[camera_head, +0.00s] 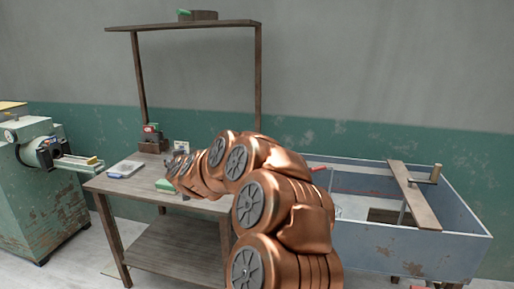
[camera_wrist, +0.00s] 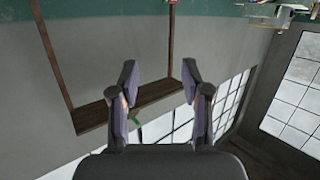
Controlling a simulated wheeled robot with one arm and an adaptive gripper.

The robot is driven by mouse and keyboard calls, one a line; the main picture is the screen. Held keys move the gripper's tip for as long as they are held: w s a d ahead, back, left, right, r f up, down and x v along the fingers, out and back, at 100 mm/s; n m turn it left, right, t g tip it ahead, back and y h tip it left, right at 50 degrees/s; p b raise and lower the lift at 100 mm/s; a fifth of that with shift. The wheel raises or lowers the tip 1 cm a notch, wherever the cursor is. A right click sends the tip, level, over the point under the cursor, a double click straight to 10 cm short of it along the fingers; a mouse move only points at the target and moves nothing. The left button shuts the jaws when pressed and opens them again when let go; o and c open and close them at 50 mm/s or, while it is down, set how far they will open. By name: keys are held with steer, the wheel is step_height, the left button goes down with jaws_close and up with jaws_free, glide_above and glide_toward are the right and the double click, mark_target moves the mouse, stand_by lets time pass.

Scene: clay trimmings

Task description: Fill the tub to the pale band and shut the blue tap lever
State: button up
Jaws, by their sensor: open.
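A blue-grey basin (camera_head: 385,246) stands on the right, with a wooden board (camera_head: 414,196) across it. A brass-coloured upright with a dark bar (camera_head: 433,176) shows at the board; I cannot tell whether it is the tap. I cannot make out a blue lever, a tub with a pale band, or any water. My copper arm covers the basin's left end and part of the bench. My gripper (camera_wrist: 160,76) is open in the wrist view, with nothing between its fingers. In the head view the gripper cannot be made out beyond the arm.
A wooden bench (camera_head: 140,188) stands left of the basin, carrying a pale tray (camera_head: 125,169), a green-and-white block (camera_head: 166,186) and small items. A green machine (camera_head: 48,190) stands far left.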

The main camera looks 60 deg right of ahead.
steer(key=s+d+f+m+g+h, duration=0.1)
steer(key=s+d+m+g+h, duration=0.3)
steer(key=s+d, duration=0.55)
steer(key=s+d+f+m+g+h, duration=0.1)
steer(key=s+d+m+g+h, duration=0.25)
steer(key=d, duration=1.05)
steer(key=shift+n+t+h, duration=0.25)
steer(key=shift+n+h, duration=0.5)
steer(key=shift+n, duration=0.1)
steer(key=shift+x, duration=3.75)
steer(key=shift+s+d+f, duration=0.1)
steer(key=shift+s+f, duration=0.05)
steer(key=shift+f, duration=0.05)
jaws_close()
